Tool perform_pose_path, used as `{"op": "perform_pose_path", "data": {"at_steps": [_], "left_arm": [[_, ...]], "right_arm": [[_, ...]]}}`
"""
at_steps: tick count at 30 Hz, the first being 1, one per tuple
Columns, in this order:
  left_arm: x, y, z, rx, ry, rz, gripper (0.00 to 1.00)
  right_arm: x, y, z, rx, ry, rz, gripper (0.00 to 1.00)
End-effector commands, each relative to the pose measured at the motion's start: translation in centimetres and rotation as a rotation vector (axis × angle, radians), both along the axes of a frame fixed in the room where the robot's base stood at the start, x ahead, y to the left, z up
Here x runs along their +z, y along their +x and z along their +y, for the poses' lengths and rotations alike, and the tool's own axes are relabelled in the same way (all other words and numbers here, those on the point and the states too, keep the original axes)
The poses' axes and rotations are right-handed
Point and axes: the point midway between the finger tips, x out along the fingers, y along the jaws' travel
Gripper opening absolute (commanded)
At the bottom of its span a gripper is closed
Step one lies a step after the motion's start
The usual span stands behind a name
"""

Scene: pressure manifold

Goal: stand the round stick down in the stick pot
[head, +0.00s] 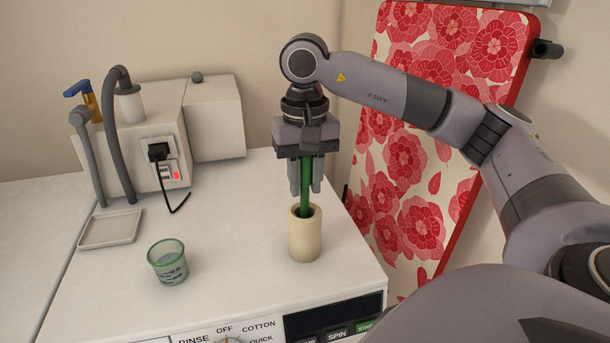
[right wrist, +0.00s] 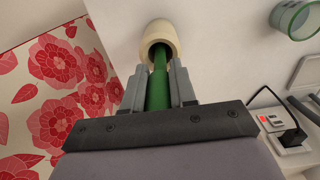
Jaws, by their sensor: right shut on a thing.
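The round stick is a green rod (head: 305,185), held upright in my right gripper (head: 305,190). The stick pot is a cream cylinder (head: 305,240) standing on the white machine top. My right gripper is above the pot, pointing down, with its fingers shut on the stick. The stick's lower end goes into the pot's mouth and is hidden inside, so I cannot tell whether it touches the bottom. In the right wrist view the green stick (right wrist: 158,85) runs between the fingers (right wrist: 158,88) into the pot (right wrist: 159,36). My left gripper is not in view.
A glass with a green rim (head: 168,262) stands left of the pot. A shallow tray (head: 110,229) lies farther left. A hose (head: 117,140) and a black plug (head: 158,152) are at the back. An ironing board with red flowers (head: 415,215) leans at the right.

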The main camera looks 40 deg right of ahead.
Motion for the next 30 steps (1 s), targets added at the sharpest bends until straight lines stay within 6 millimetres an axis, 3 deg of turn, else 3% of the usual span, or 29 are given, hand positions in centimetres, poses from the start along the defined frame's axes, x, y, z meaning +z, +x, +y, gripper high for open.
{"op": "perform_pose_path", "data": {"at_steps": [15, 28, 29, 30], "left_arm": [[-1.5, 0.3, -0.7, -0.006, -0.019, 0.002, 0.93], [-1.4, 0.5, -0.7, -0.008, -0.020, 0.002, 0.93], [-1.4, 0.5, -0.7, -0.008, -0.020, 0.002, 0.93], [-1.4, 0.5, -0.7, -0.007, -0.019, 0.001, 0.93]], "right_arm": [[-3.2, 0.0, 0.0, 0.000, 0.001, 0.000, 0.00], [-3.5, 0.0, 0.0, 0.000, 0.000, 0.000, 0.00], [-3.5, 0.0, 0.0, 0.000, 0.000, 0.000, 0.33], [-3.5, 0.0, 0.0, 0.000, 0.000, 0.000, 0.46]]}}
